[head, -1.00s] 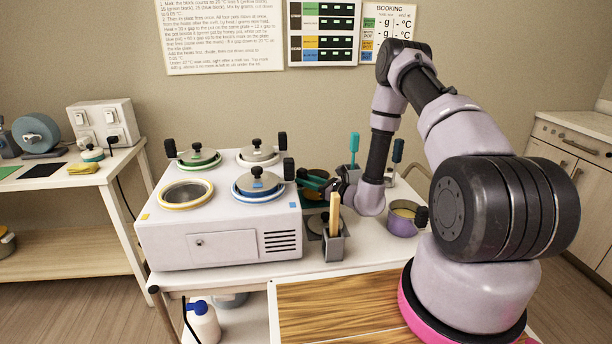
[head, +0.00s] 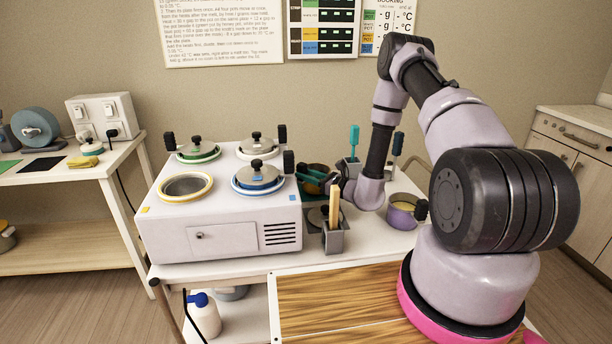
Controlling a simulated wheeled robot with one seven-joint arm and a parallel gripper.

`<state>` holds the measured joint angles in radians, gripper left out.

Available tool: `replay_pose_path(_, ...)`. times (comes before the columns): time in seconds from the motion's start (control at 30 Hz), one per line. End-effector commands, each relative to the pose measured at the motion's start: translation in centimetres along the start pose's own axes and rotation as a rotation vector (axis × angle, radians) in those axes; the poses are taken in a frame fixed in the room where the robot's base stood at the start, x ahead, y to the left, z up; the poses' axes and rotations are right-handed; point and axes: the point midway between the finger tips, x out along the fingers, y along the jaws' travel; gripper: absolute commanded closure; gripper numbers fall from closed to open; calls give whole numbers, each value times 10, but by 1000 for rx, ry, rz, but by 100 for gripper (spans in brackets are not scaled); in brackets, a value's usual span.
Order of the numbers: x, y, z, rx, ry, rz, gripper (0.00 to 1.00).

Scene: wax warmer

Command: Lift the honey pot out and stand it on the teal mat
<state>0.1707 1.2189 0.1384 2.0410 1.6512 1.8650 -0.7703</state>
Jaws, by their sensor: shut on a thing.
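The warmer's yellow-ringed well (head: 185,187) is open, with a bare grey inside and no pot standing up in it. My gripper (head: 329,184) is right of the warmer, small and partly hidden by its own wrist. It is shut on what looks like the honey pot (head: 315,170), a dark round pot with a brown-orange inside. Teal shows just beneath the pot, probably the teal mat (head: 306,178), mostly hidden. I cannot tell whether the pot touches the mat.
Lidded pots sit in the green, white and blue-ringed (head: 257,177) wells. A grey holder (head: 334,238) with a wooden stick stands in front of my gripper. A purple pot (head: 402,212) stands to the right, and a teal-handled tool (head: 354,141) behind.

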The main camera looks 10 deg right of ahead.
Motion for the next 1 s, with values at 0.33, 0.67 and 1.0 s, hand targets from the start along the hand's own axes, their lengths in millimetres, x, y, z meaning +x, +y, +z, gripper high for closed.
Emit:
replay_pose_path(0.33,0,0,0,-1,-1,1,100)
replay_pose_path(0.67,0,0,-3,0,-1,1,100)
replay_pose_path(1.0,0,0,-7,0,-1,1,100)
